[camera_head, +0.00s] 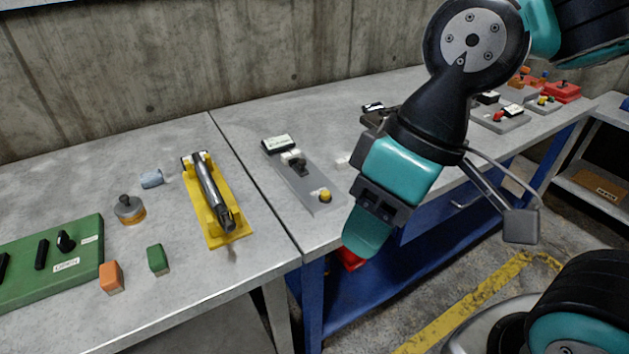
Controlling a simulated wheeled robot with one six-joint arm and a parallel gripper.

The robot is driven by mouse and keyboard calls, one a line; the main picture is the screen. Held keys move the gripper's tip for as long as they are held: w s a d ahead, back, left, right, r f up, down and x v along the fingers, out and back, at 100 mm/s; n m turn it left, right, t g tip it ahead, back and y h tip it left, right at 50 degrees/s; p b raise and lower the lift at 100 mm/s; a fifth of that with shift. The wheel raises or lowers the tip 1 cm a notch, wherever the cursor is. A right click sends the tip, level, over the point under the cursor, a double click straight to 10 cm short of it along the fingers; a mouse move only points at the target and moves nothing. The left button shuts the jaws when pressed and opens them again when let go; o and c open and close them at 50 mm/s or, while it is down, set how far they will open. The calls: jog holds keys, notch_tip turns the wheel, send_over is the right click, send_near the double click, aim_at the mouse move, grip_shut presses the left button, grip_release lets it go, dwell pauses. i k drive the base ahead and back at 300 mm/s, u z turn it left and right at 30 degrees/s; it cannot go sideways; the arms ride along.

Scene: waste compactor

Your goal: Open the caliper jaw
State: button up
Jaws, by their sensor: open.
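I cannot tell for sure which fixture is the caliper. The likeliest is the grey plate (316,190) on the right-hand bench, with a small dark clamp-like part (296,163) and a yellow knob (325,195). A white label block stands at its far end. Whether its jaw is open or shut is too small to tell. My gripper (362,242) points down in front of the bench edge, right of the plate and apart from it. Its fingertips are partly hidden from this side, and nothing is seen held in it.
A green board (90,235), an orange block (111,277) and a green block (158,260) lie further left. More fixtures stand far right. The concrete wall (190,65) closes the back.

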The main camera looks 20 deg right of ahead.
aim_at(299, 163)
jog(key=u, duration=0.45)
jog(key=i, duration=0.85)
jog(key=z, duration=0.65)
